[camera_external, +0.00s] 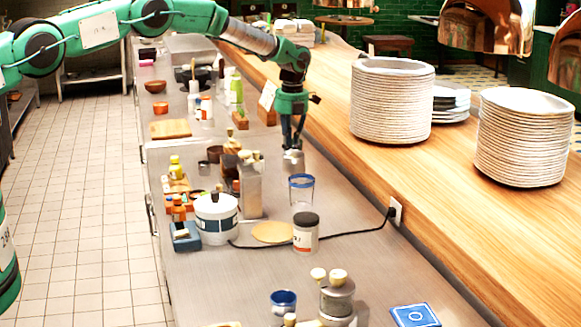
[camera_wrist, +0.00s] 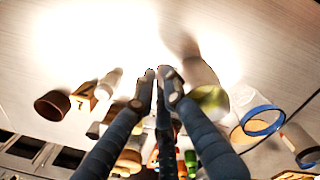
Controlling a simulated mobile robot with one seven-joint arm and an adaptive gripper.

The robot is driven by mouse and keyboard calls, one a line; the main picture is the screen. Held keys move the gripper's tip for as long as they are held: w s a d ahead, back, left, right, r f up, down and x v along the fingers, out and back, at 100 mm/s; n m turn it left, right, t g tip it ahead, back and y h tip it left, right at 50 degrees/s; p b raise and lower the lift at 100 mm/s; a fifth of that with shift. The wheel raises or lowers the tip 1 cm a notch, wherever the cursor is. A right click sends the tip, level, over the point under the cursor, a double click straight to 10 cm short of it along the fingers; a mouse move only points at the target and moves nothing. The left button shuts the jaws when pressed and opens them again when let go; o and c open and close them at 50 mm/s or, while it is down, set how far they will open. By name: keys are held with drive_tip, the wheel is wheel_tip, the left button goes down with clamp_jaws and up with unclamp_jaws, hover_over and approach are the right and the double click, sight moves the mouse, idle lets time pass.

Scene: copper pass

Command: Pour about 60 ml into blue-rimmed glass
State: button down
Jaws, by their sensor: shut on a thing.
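The blue-rimmed glass (camera_external: 301,190) is clear and stands upright on the steel counter; a blue-rimmed clear vessel also shows at the right of the wrist view (camera_wrist: 263,121). My gripper (camera_external: 292,148) is above and slightly behind the glass, apart from it. Its fingers are close together in the wrist view (camera_wrist: 157,76), shut on a small grey metallic vessel (camera_external: 293,161). A blurred grey shape with an olive-yellow round end (camera_wrist: 210,98) is beside the fingertips and may be this vessel. Its contents and any liquid in the glass cannot be made out.
A dark-lidded jar (camera_external: 306,233) and a round tan board (camera_external: 272,232) are in front. A second blue-rimmed cup (camera_external: 283,308) is nearer the camera.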

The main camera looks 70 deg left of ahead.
sight(292, 151)
drive_tip(key=shift+d+r+y+p, duration=0.55)
drive_tip(key=shift+r+p, duration=0.25)
drive_tip(key=shift+p, duration=0.4)
drive_tip(key=shift+s+d+r+y+p, duration=0.1)
drive_tip(key=shift+d+r+y+p, duration=0.3)
drive_tip(key=shift+d+p, duration=0.2)
drive_tip(key=shift+s+d+r+y, duration=0.1)
drive_tip(key=shift+d+r+y, duration=0.05)
drive_tip(key=shift+d+y, duration=0.5)
drive_tip(key=s+d+r+t+y+b, duration=0.1)
drive_tip(key=d+r+y+b, duration=0.1)
drive_tip(key=d+r+y, duration=0.3)
drive_tip(key=shift+d+r+t+y, duration=0.15)
drive_tip(key=shift+d+t+y, duration=0.15)
drive_tip(key=shift+d+y, duration=0.8)
drive_tip(key=shift+a, duration=0.1)
drive_tip(key=shift+d+r+y+b, duration=0.15)
drive_tip(key=shift+d+y+b, duration=0.05)
drive_tip(key=shift+y+b, duration=0.2)
drive_tip(key=shift+d+r, duration=0.1)
